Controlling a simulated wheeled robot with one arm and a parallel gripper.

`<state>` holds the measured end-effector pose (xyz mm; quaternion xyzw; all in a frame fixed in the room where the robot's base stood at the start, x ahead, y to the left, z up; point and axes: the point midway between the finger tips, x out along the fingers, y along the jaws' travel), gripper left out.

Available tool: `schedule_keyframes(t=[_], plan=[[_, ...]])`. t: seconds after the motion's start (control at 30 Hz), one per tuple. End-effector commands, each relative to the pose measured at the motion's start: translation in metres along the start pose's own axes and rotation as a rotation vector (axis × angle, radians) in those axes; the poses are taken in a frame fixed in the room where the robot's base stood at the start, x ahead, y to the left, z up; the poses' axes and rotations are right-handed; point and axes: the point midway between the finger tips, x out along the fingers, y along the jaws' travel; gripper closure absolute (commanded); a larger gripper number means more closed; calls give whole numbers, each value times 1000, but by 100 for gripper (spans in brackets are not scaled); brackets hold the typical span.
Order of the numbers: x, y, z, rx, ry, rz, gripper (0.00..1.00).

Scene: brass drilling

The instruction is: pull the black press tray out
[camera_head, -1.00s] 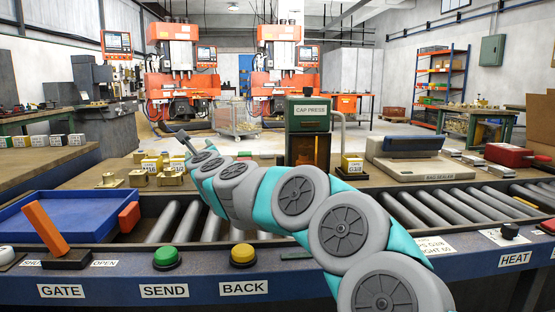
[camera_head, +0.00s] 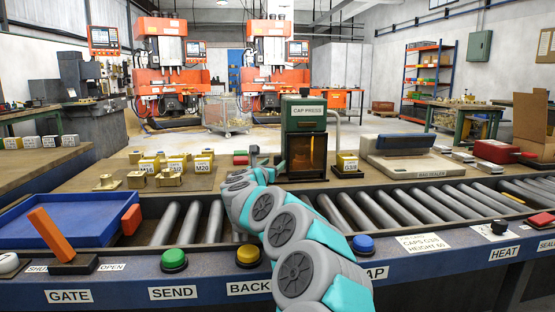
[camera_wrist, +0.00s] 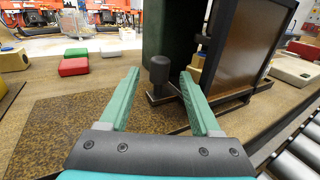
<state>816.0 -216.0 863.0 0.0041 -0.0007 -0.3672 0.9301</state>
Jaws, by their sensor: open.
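The green cap press (camera_head: 306,113) stands on the bench behind the rollers; it fills the upper middle of the wrist view (camera_wrist: 175,30). The black press tray (camera_wrist: 228,104) shows low at its base in the wrist view. An upright black knob (camera_wrist: 160,70) stands at the tray's near end. My gripper (camera_wrist: 160,76) is open, its two green fingers pointing toward the press, with the knob between the fingertips in the picture. I cannot tell whether the tips reach around it. In the head view my gripper (camera_head: 268,158) is just left of the press, its fingers hard to make out.
Brass pieces and labelled yellow blocks (camera_head: 175,165) stand to the left. A red block (camera_wrist: 73,66) and a green block lie left of the press. Rollers (camera_head: 385,208) run in front.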

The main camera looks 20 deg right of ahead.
Motion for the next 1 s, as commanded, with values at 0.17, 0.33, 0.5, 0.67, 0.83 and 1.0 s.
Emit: schedule_keyframes(t=[0.17, 0.33, 0.5, 0.67, 0.83, 1.0], plan=[[22, 0, 2, -1, -2, -1, 36], [36, -1, 3, 0, -2, -2, 36], [42, 0, 2, 0, -2, 2, 36], [42, 1, 2, 0, -2, 2, 36], [42, 1, 1, 0, -1, 2, 48], [42, 0, 2, 0, -2, 2, 67]])
